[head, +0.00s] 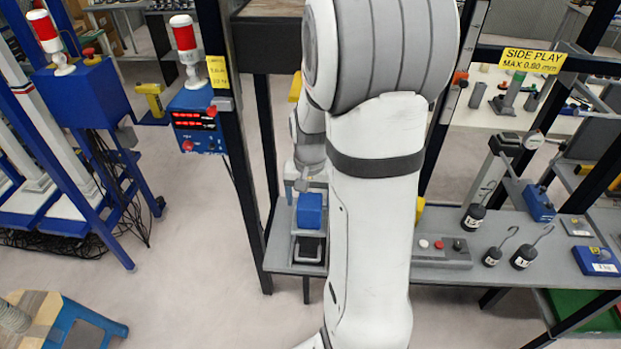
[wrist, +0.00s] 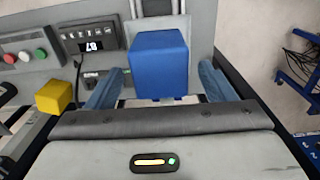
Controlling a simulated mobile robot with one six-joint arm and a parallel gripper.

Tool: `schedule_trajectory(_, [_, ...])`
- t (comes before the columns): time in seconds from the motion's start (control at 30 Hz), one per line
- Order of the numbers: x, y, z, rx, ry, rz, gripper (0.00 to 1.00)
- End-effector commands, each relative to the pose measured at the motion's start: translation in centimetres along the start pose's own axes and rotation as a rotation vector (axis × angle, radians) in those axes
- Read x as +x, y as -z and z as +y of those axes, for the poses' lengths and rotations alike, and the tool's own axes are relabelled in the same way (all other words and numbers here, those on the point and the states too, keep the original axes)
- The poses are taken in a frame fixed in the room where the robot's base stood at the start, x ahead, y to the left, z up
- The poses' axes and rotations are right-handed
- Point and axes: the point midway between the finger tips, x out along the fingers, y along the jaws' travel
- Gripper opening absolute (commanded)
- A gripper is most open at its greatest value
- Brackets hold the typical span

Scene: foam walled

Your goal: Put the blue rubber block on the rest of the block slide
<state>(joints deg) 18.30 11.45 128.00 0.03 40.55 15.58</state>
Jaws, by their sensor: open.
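The blue rubber block (head: 310,210) sits on a grey fixture (head: 309,262) at the left end of the bench, which looks like the block slide. A dark open frame is on the fixture's near side. In the wrist view the blue block (wrist: 160,62) is between the tips of my gripper (wrist: 159,74). The blue-grey fingers are spread, with a visible gap on each side of the block. In the head view my gripper (head: 305,184) is partly hidden behind the block and my arm. The slide's rest cannot be clearly told apart.
In the wrist view a yellow block (wrist: 54,97) is at the left, below a button panel (wrist: 25,55) and a display box (wrist: 92,40). Hooked weights (head: 523,255) and a button box (head: 441,252) stand on the bench to the right. A dark post (head: 232,130) rises at the left.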

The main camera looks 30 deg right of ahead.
Motion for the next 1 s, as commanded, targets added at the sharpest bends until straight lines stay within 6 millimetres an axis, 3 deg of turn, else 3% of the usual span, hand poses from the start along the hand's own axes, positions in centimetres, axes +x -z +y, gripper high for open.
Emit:
schedule_trajectory(0.3, [-6.6,0.1,0.0,0.001,0.002,0.006,0.76])
schedule_trajectory(0.57, [-9.1,-0.5,-0.2,-0.016,0.003,0.010,0.76])
schedule_trajectory(0.67, [-10.2,-2.4,-1.0,-0.077,0.011,0.040,0.76])
schedule_trajectory(0.83, [-12.3,-8.2,-2.6,-0.266,0.037,0.131,0.76])
schedule_trajectory(1.0, [-13.1,-13.6,-3.1,-0.452,0.064,0.218,0.76])
